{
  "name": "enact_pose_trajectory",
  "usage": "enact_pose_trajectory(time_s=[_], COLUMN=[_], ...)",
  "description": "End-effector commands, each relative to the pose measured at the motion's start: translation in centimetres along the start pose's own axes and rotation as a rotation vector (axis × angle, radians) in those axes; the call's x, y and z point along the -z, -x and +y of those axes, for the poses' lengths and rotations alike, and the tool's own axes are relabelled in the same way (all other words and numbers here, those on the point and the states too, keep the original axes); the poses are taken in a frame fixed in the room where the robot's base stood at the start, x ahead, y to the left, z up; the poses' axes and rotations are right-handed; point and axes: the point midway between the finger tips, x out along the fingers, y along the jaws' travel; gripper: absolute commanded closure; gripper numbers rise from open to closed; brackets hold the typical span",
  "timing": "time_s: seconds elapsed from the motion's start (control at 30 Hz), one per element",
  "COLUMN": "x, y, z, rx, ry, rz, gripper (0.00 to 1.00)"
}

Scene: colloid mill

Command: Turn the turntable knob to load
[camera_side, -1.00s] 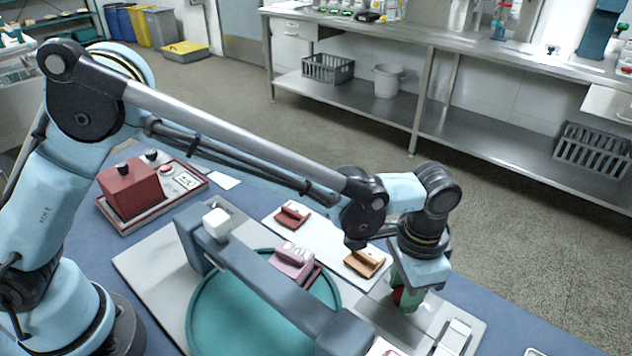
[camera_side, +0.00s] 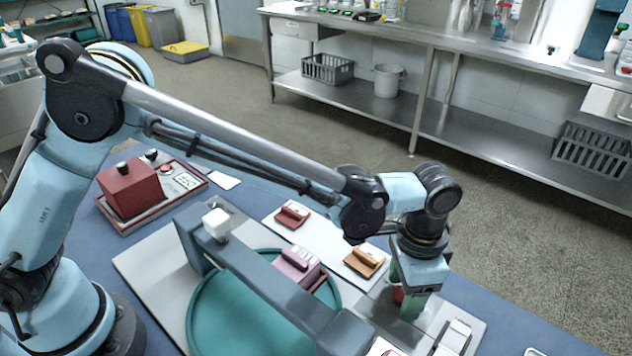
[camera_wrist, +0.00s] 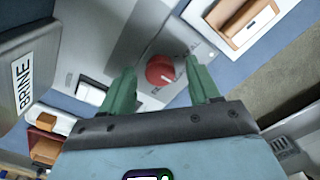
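The red round knob (camera_wrist: 160,70) sits on a grey panel in the wrist view. It also shows in the side view (camera_side: 398,294), partly hidden by a green finger. My gripper (camera_wrist: 163,88) has two green fingers, one on each side of the knob, with visible gaps to it. In the side view my gripper (camera_side: 412,297) points down over the knob at the right end of the base plate. The teal turntable (camera_side: 225,315) lies on the plate, partly covered by a grey-blue beam (camera_side: 265,280).
A pink block (camera_side: 298,265) stands at the turntable's far edge. A dark red block (camera_side: 291,216) and an orange block (camera_side: 365,261) lie behind it. A white switch (camera_side: 455,335) is right of my gripper. A red box (camera_side: 130,188) stands at the left.

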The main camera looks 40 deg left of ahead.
Motion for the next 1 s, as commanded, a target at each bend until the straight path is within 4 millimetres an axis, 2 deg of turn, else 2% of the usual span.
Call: enact_pose_trajectory(time_s=[0.23,0.37,0.8,1.0], x=[0.0,0.1,0.0,0.0], y=[0.1,0.9,9.0,11.3], z=[0.0,0.0,0.0,0.0], rx=[0.0,0.0,0.0,0.0], ry=[0.0,0.0,0.0,0.0], rz=[0.001,0.002,0.001,0.001], gripper=[0.39,0.39,0.39,0.39])
